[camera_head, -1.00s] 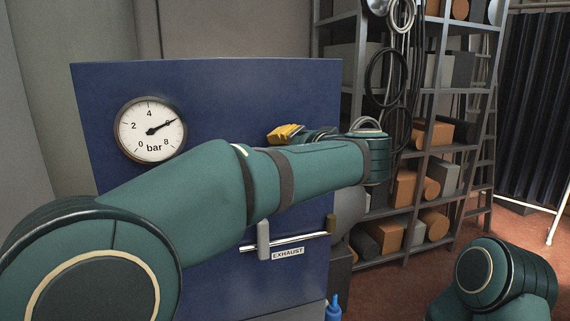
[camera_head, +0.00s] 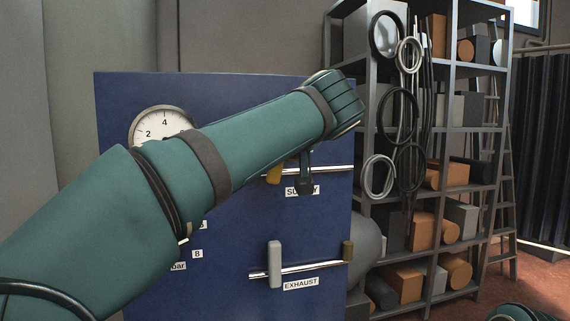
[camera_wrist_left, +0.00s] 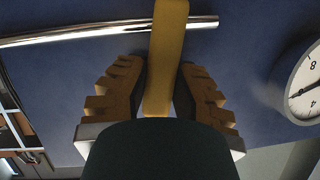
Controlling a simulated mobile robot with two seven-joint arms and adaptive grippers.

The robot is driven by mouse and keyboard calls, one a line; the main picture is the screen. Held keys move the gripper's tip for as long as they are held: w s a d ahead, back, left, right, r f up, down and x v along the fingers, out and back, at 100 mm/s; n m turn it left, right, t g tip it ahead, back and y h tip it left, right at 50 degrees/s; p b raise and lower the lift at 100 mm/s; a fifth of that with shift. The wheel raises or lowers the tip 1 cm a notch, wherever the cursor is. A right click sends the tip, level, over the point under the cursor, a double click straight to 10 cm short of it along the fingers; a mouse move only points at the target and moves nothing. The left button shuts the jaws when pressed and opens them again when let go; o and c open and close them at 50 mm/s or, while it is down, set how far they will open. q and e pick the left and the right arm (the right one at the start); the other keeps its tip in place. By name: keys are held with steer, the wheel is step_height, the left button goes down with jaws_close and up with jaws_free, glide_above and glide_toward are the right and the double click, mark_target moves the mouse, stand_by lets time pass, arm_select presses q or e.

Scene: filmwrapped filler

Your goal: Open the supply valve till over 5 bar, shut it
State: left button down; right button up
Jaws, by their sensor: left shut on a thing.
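The supply valve's yellow lever (camera_wrist_left: 169,28) stands crosswise to its shiny pipe in the left wrist view. My left gripper (camera_wrist_left: 158,72) is shut on the lever, one ridged finger on each side. In the head view my left gripper (camera_head: 288,180) is at the supply pipe, by the partly covered SUPPLY label (camera_head: 301,191); my arm hides much of the lever there. The gauge (camera_head: 150,124) is half hidden by my arm. In the left wrist view the cut-off, upside-down gauge (camera_wrist_left: 305,80) has its needle between 4 and 8, around 6. My right gripper is out of view.
The grey exhaust handle (camera_head: 275,264) stands upright across the lower pipe, above the EXHAUST label (camera_head: 301,284). The blue panel (camera_head: 222,286) carries both valves. A metal shelf (camera_head: 441,121) with boxes, cylinders and hanging coils stands close on the right.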

arm_select(q)
steer(key=shift+s+a+n+h+b, duration=0.1)
steer(key=shift+a+n+h+b, duration=0.5)
steer(key=shift+n+b, duration=0.2)
steer(key=shift+r, duration=0.1)
steer(key=c, duration=0.7)
jaws_free()
steer(key=shift+c, duration=0.2)
steer(key=shift+s+d+r, duration=0.1)
steer(key=shift+s+d, duration=0.05)
steer(key=shift+s, duration=0.15)
steer(key=v, duration=1.1)
steer(key=shift+s, duration=0.2)
